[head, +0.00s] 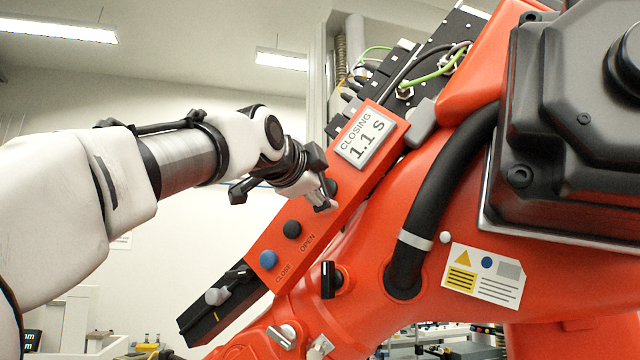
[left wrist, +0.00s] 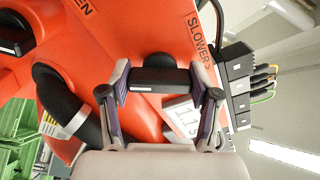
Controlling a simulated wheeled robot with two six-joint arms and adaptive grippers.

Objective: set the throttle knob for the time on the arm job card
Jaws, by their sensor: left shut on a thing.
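My left gripper (head: 325,197) reaches the red control panel (head: 358,180) from the left. Its two fingers are shut on the sides of a black throttle knob (left wrist: 160,78), with a short white line on its lower edge in the left wrist view. In the head view the fingers mostly hide this knob. A "SLOWER" label (left wrist: 199,40) is printed beside it. A white plate (head: 366,137) above the knob reads "CLOSING 1.1 S"; in the left wrist view it is partly hidden behind a finger. My right gripper is not in view.
Lower on the panel are a black button (head: 292,228) by "OPEN" and a blue button (head: 269,259) by "CLOSE". A black rotary knob (head: 330,279) and a thick black hose (head: 412,240) are nearby. Cabled black blocks (left wrist: 235,85) stand near the panel's upper end.

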